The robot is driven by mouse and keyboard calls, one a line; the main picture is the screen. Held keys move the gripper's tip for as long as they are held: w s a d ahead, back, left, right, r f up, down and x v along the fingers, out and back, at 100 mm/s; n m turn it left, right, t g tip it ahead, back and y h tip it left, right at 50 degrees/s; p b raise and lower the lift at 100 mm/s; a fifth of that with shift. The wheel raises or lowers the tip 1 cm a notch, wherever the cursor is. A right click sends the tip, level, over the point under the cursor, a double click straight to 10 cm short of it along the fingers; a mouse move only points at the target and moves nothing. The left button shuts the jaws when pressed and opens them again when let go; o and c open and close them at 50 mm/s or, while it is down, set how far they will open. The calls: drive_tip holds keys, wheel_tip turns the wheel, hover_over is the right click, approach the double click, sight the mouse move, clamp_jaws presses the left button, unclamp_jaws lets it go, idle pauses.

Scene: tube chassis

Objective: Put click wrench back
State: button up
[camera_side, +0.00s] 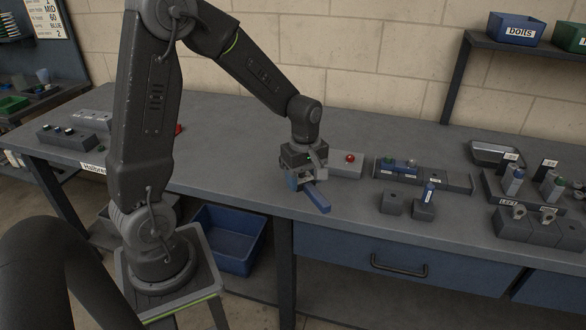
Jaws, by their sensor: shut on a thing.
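My gripper (305,177) is over the workbench, pointing down, at the middle of the side view. It is shut on the click wrench (318,198), of which a blue bar-shaped handle shows, slanting toward the front edge of the bench. The rest of the wrench is hidden by the gripper. I cannot tell whether the handle touches the bench or hangs just above it. Which of the holders is the wrench's own place cannot be told from this view.
A grey block with a red knob (346,163) stands just right of my gripper. Further right are a long dark tray (458,184), two small grey blocks (391,203), a stand labelled LEFT (507,202) and a shallow metal tray (497,152). The bench left of my gripper is largely clear.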

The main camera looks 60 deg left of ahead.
sight(302, 209)
drive_tip(key=shift+f, duration=3.15)
drive_tip(key=shift+f, duration=0.55)
drive_tip(key=o, duration=1.3)
wheel_tip(302, 209, up, 14)
drive_tip(key=shift+f, duration=0.2)
drive_tip(key=s+d+r+m+t, duration=0.2)
drive_tip(key=s+d+r+m, duration=0.1)
drive_tip(key=m, duration=0.3)
drive_tip(key=s+d+r+m+t, duration=0.1)
drive_tip(key=s+d+r+m, duration=0.2)
drive_tip(key=s+m, duration=0.3)
drive_tip(key=s+d+r+m+t, duration=0.2)
drive_tip(key=s+d+r+m, duration=0.1)
drive_tip(key=s+d+m, duration=0.2)
drive_tip(key=shift+s+r+m+t, duration=0.2)
drive_tip(key=shift+r+m+t, duration=0.15)
drive_tip(key=shift+m, duration=0.15)
